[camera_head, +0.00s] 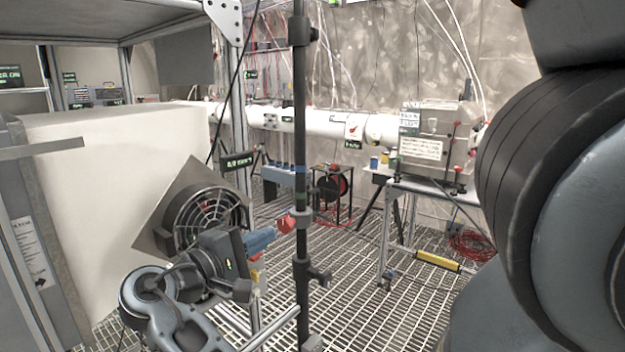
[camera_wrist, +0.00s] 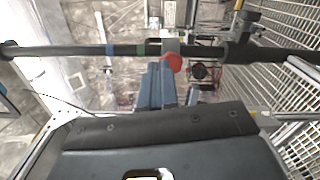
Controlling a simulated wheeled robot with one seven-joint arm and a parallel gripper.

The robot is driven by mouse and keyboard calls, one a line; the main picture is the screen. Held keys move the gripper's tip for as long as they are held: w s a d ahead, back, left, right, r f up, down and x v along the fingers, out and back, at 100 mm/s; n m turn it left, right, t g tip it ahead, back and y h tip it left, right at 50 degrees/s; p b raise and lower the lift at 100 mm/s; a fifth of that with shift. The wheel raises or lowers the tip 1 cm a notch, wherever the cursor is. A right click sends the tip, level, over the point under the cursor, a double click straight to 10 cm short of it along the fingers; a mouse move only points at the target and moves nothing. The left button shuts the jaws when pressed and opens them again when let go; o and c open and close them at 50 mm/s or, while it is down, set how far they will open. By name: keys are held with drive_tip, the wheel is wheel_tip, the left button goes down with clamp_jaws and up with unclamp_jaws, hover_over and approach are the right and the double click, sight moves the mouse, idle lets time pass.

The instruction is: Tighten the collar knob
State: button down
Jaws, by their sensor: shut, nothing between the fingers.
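A black upright pole (camera_head: 301,130) carries a grey collar (camera_head: 302,221) with a red knob (camera_head: 285,223) on its left side. My gripper (camera_head: 268,235) has blue fingers that point right, with their tips close to the knob. In the wrist view the pole (camera_wrist: 90,50) runs across the picture. The red knob (camera_wrist: 175,62) shows just right of the blue fingertips of my gripper (camera_wrist: 161,68), in front of the collar (camera_wrist: 171,47). The fingers are shut and empty. I cannot tell whether they touch the knob.
A second clamp (camera_head: 318,273) sits lower on the pole. A fan (camera_head: 204,214) in a square frame stands behind my arm, by a large white block (camera_head: 95,190). A bench with a metal box (camera_head: 428,145) is at the right. Grating floor (camera_head: 350,300) is open right of the pole.

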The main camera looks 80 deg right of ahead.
sight(285, 225)
drive_tip(key=s+d+f+m+b, duration=0.1)
drive_tip(key=m+b, duration=0.3)
drive_tip(key=m, duration=0.6)
drive_tip(key=s+d+f+m+b, duration=0.1)
drive_tip(key=d+f+m+b, duration=0.3)
drive_tip(key=m, duration=0.6)
drive_tip(key=shift+d+b, duration=0.35)
drive_tip(key=shift+b, duration=0.3)
drive_tip(key=shift+s+d, duration=0.1)
drive_tip(key=shift+s, duration=0.1)
drive_tip(key=shift+w+d+r, duration=0.1)
drive_tip(key=shift+r, duration=0.25)
drive_tip(key=shift+d+r, duration=0.15)
drive_tip(key=shift+w, duration=0.2)
idle(0.4)
